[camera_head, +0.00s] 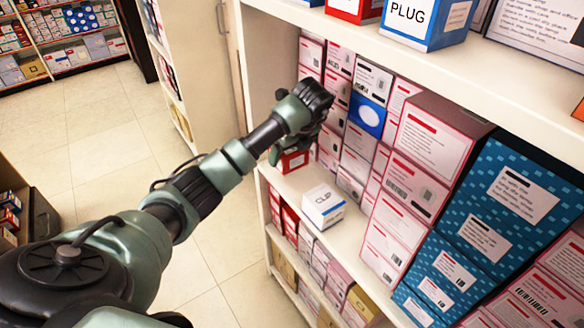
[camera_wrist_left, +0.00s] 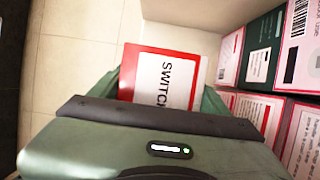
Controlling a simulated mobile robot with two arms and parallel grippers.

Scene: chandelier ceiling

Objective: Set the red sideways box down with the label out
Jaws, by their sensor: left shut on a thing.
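My left gripper (camera_head: 291,148) is shut on a red box (camera_head: 293,162) at the left end of the middle shelf (camera_head: 347,232). In the left wrist view the red box (camera_wrist_left: 133,62) sits between the fingers of the gripper (camera_wrist_left: 160,95). Its white label, reading "SWITCH" (camera_wrist_left: 168,80), faces the wrist camera, with the lettering running sideways. In the head view the hand and fingers hide much of the box, and I cannot tell whether its underside touches the shelf. My right gripper is not in view.
A white "CLIP" box (camera_head: 323,206) stands near the shelf's front edge, right of the held box. Stacked pink and white boxes (camera_head: 360,120) fill the back. Blue boxes (camera_head: 505,195) stand at the right. The upper shelf (camera_head: 420,62) overhangs. Bare shelf lies around the CLIP box.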

